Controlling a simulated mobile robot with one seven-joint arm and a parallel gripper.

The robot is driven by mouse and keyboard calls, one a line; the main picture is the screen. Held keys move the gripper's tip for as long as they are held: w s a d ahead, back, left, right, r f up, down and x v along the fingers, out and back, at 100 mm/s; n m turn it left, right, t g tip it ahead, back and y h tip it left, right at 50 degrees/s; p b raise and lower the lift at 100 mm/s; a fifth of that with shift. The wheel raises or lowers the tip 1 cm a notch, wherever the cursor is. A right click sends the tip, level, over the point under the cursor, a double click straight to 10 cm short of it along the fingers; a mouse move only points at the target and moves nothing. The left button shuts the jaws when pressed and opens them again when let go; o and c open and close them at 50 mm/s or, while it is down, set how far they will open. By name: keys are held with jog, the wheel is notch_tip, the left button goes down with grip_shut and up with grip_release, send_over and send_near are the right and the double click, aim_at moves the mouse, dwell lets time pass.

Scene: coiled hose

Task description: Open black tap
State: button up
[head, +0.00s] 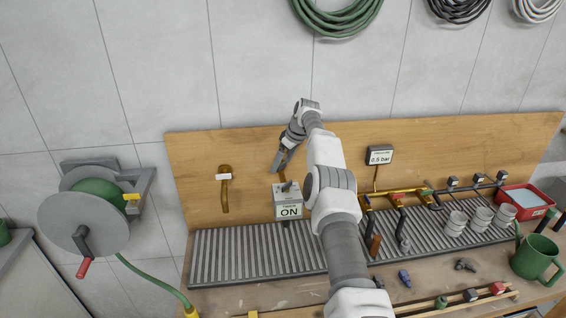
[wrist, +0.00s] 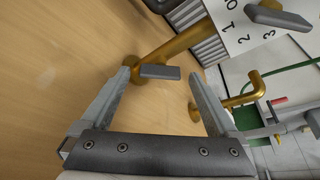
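The black tap shows in the wrist view as a dark grey lever (wrist: 161,72) on a brass pipe coming from the wooden board. In the head view my gripper (head: 279,160) hides most of this tap, and only a little brass shows around it. My gripper (wrist: 160,78) is open. In the wrist view its two fingers stand apart, with the lever appearing between their tips. I cannot tell whether either finger touches it. Below the tap is a grey timer box (head: 287,196) reading "ON"; its numbered dial face and dark knob (wrist: 279,18) show in the wrist view.
A brass tap (head: 225,190) with a white tag is on the board to the left. At right are a brass manifold (head: 400,192) with coloured handles, metal cups (head: 455,224) and a green watering can (head: 536,258). A hose reel (head: 84,222) stands at far left.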

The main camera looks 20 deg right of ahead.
jog(key=shift+s+d+r+b, duration=0.2)
jog(key=shift+r+b, duration=0.35)
jog(key=shift+r, duration=0.05)
jog(key=v, duration=1.6)
jog(key=shift+a+r, duration=0.1)
jog(key=shift+c, duration=1.1)
jog(key=a+f+h, duration=0.1)
jog(key=f, duration=0.1)
jog(key=a+f+n+g+b, duration=0.1)
jog(key=a, duration=0.1)
jog(key=a+f+h, duration=0.1)
jog(key=f, duration=0.1)
jog(key=shift+w+a+f+n+h, duration=0.2)
jog(key=shift+w+f+n+h, duration=0.1)
jog(key=shift+n, duration=0.1)
jog(key=c, duration=0.7)
jog(key=s+a+f+n+t+h+b, duration=0.2)
jog(key=a+f+n+h+b, duration=0.1)
jog(key=a+n+h, duration=0.4)
jog(key=s+a+f+n+t+h+b, duration=0.2)
jog(key=a+n+t+h+b, duration=0.15)
jog(key=a+n, duration=0.4)
jog(key=shift+n+g+h, duration=0.35)
jog(key=shift+n+g, duration=0.1)
jog(key=shift+n, duration=0.4)
jog(key=p+x, duration=0.3)
jog(key=x, duration=1.5)
jog(key=shift+w+d, duration=0.1)
jog(key=shift+d, duration=0.3)
